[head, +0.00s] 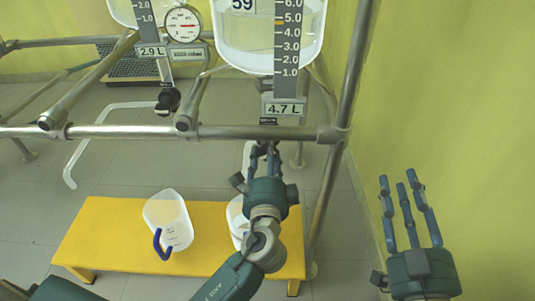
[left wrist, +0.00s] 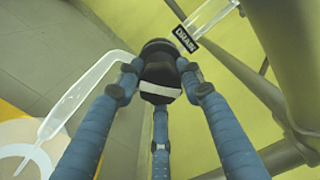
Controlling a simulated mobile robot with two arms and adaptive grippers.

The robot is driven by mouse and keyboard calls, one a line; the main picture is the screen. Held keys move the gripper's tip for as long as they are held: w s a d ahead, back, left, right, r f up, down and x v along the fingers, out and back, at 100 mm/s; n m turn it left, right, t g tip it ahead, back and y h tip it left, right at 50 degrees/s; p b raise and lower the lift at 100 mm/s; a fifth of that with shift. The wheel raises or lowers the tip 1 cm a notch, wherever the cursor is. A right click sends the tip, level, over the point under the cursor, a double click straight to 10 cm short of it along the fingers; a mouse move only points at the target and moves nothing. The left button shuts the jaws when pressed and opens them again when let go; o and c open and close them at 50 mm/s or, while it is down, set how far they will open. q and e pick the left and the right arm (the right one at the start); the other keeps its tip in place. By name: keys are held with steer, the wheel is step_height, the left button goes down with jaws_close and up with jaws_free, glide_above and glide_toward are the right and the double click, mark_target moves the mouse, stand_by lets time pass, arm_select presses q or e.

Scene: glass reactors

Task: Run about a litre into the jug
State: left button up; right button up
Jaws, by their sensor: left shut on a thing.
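My left gripper (head: 266,152) is at the drain valve below the right glass reactor (head: 235,55). In the left wrist view its three blue fingers are closed around a black knob (left wrist: 160,80) with a white band, beside a "DRAIN" label (left wrist: 185,38). The reactor's display (head: 284,108) reads 4.7 L. A clear jug (head: 168,215) with a blue handle stands on the yellow bench (head: 110,225). A second white container (head: 235,212) stands to its right, partly hidden by my left arm. My right gripper (head: 408,212) is open and empty by the wall.
A left reactor (head: 122,12) has a 2.9 L display (head: 152,52), a round gauge (head: 183,24) and a black drain valve (head: 168,98). Metal rails (head: 100,131) cross in front of the vessels. A pale outlet tube (left wrist: 80,95) slants down in the left wrist view.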

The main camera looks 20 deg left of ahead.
arm_select(q)
steer(key=shift+d+f, duration=0.1)
steer(key=shift+d, duration=0.05)
steer(key=o, duration=1.2)
steer(key=shift+c, duration=0.2)
steer(key=v, duration=1.2)
